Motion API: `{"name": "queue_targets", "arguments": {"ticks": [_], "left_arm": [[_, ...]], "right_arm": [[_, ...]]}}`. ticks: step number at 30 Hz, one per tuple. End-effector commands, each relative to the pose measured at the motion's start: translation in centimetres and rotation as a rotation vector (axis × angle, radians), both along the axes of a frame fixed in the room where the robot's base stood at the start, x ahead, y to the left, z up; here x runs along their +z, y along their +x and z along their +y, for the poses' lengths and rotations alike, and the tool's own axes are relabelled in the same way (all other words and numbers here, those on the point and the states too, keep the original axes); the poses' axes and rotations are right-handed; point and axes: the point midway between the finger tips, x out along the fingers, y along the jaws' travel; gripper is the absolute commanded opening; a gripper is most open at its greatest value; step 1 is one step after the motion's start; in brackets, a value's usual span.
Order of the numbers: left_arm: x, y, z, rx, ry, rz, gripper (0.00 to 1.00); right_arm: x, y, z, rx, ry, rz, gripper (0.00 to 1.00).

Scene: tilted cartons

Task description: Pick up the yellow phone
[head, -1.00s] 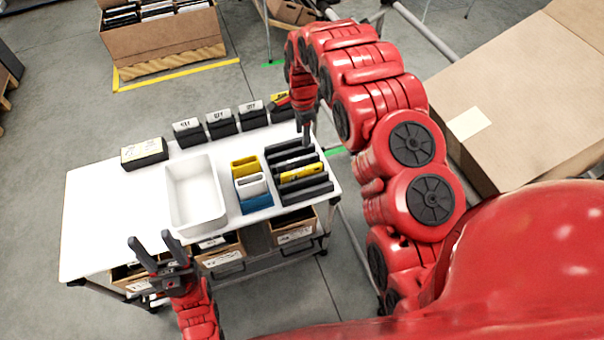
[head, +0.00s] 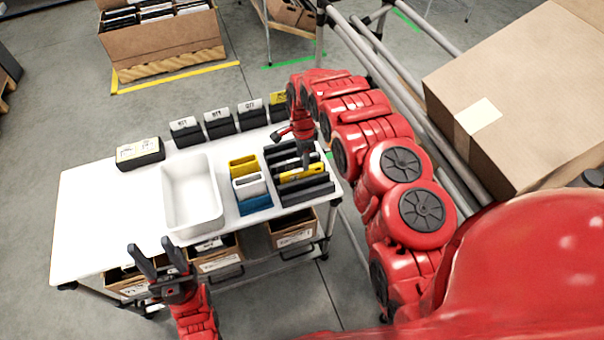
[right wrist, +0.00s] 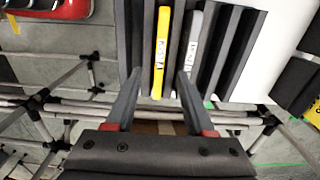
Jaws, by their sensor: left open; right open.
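The yellow phone (head: 302,172) stands in a slot of the dark rack (head: 307,192) at the right end of the white table. In the right wrist view the yellow phone (right wrist: 161,54) lies between the two fingers of my right gripper (right wrist: 158,84), with a grey phone (right wrist: 191,48) beside it. The fingers are apart, and I cannot tell how far above the rack they are. In the head view my right gripper (head: 304,158) is over the rack, partly hidden by its arm. My left gripper (head: 157,258) is open and empty at the table's front edge.
On the white table (head: 100,215) stand a white tray (head: 192,222) and yellow, white and blue bins (head: 253,204) left of the rack. Several black labelled boxes (head: 220,123) line the back edge. A large carton (head: 520,90) and metal rails are at the right.

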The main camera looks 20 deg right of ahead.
Motion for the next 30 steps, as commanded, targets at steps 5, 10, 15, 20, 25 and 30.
{"name": "queue_targets", "arguments": {"ticks": [5,10,15,20,25,30], "left_arm": [[1.2,0.0,0.0,0.0,0.0,0.0,0.5],[1.6,0.0,0.0,0.0,0.0,0.0,0.5],[1.3,0.0,0.0,0.0,0.0,0.0,0.5],[1.3,0.0,0.0,0.0,0.0,0.0,0.5],[1.3,0.0,0.0,0.0,0.0,0.0,0.5],[1.3,0.0,0.0,0.0,0.0,0.0,0.5]], "right_arm": [[-1.4,-0.1,0.1,0.001,0.0,0.0,0.54],[-3.1,-0.1,0.3,0.0,0.002,0.001,0.54],[-4.4,-0.1,0.3,0.001,0.0,0.002,0.54],[-4.9,0.0,0.2,0.001,-0.001,0.0,0.54],[-4.9,0.0,0.2,0.001,-0.001,0.0,0.54],[-4.9,0.0,0.2,0.001,-0.001,0.0,0.43]]}}
